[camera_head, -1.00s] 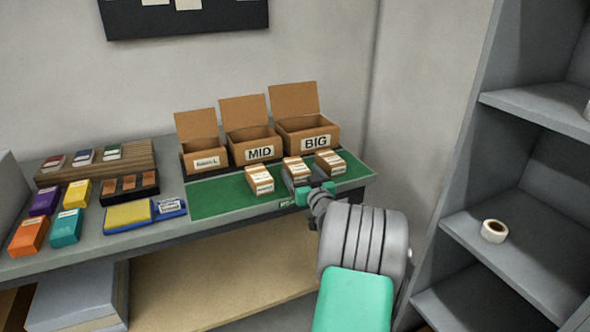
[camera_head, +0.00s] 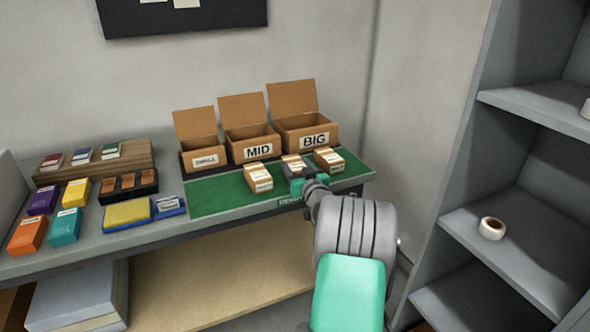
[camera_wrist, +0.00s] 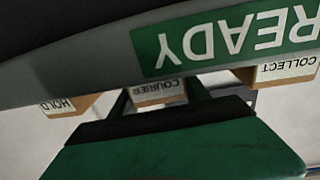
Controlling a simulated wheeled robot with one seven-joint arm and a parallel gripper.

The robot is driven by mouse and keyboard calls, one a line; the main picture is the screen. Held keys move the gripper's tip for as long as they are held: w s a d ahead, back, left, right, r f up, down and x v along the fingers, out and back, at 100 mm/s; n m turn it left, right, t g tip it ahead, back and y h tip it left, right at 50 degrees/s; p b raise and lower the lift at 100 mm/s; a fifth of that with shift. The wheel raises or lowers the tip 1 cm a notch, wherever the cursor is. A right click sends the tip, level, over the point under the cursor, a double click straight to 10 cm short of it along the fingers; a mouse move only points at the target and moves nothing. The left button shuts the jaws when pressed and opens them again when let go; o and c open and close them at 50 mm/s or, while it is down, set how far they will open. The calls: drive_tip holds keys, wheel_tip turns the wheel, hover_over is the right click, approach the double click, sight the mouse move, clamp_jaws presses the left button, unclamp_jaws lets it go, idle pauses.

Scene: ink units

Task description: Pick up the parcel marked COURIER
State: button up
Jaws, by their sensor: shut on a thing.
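The parcel marked COURIER (camera_wrist: 158,91) is a small brown box with a white label, the middle of three on the green mat (camera_head: 215,197). It also shows in the head view (camera_head: 293,163), partly hidden by my gripper (camera_head: 303,178). In the wrist view, which is upside down, the two dark fingers of my gripper (camera_wrist: 160,97) lie on either side of this parcel and are shut on it. I cannot tell whether it is clear of the mat. The HOLD parcel (camera_wrist: 68,104) and COLLECT parcel (camera_wrist: 286,70) stand apart on either side.
The COLLECT parcel (camera_head: 258,178) is left and the HOLD parcel (camera_head: 329,160) right of my gripper. Behind stand open boxes, including MID (camera_head: 258,153) and BIG (camera_head: 314,141). Coloured packs lie on the left. A grey shelf (camera_head: 500,210) with a tape roll (camera_head: 492,228) stands right.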

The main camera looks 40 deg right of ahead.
drive_tip(key=c, duration=0.6)
drive_tip(key=shift+r, duration=0.1)
